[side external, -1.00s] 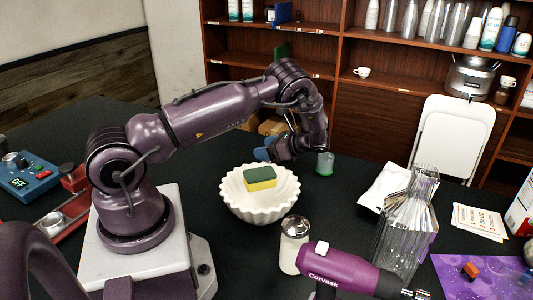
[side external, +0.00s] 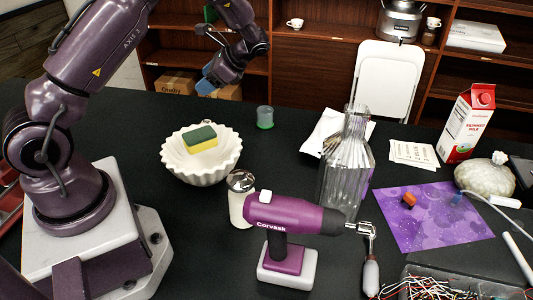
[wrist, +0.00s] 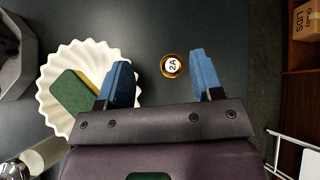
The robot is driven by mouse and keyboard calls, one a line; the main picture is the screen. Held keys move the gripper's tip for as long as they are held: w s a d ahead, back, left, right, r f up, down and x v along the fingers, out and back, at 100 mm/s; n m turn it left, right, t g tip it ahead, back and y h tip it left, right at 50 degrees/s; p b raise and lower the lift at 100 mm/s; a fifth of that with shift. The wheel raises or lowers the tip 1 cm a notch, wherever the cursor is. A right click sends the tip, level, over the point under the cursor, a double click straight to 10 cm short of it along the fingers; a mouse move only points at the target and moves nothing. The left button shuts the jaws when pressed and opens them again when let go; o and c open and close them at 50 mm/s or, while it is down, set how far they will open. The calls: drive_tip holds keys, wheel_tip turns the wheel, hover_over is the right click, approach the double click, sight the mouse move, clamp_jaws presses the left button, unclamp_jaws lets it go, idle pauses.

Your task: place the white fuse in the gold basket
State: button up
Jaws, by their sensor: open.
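The white fuse (wrist: 173,66) shows in the wrist view as a small round piece, its white face marked 2A inside a brassy ring. It stands on the dark table beside the white fluted bowl (wrist: 68,62), apart from it. My gripper (wrist: 163,72) is open, its blue fingers spread to either side of the fuse in the picture, with nothing between them. In the side view my gripper (side external: 207,84) hangs above the table behind the bowl. I cannot clearly make out the fuse there. I see no gold basket in either view.
The bowl holds a green and yellow sponge (side external: 201,138). A small green-based cup (side external: 265,117) stands behind it to the right. A shaker (side external: 240,200), purple drill (side external: 290,225) and glass decanter (side external: 347,165) stand in front and to the right. Boxes (side external: 176,83) sit on the low shelf.

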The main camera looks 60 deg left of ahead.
drive_tip(key=s+d+r+n+t+h, duration=0.3)
drive_tip(key=s+d+r+t, duration=0.15)
drive_tip(key=d+r, duration=0.45)
drive_tip(key=s+d+r+n+t+h, duration=0.25)
drive_tip(key=s+d+r+t, duration=0.2)
drive_tip(key=d+r, duration=0.4)
drive_tip(key=s+d+n+t+h, duration=0.1)
drive_tip(key=s+d+t, duration=0.2)
drive_tip(key=s+d, duration=0.2)
drive_tip(key=d, duration=0.3)
drive_tip(key=shift+s+t+h, duration=0.25)
drive_tip(key=shift+t+h, duration=0.1)
drive_tip(key=shift+t, duration=0.05)
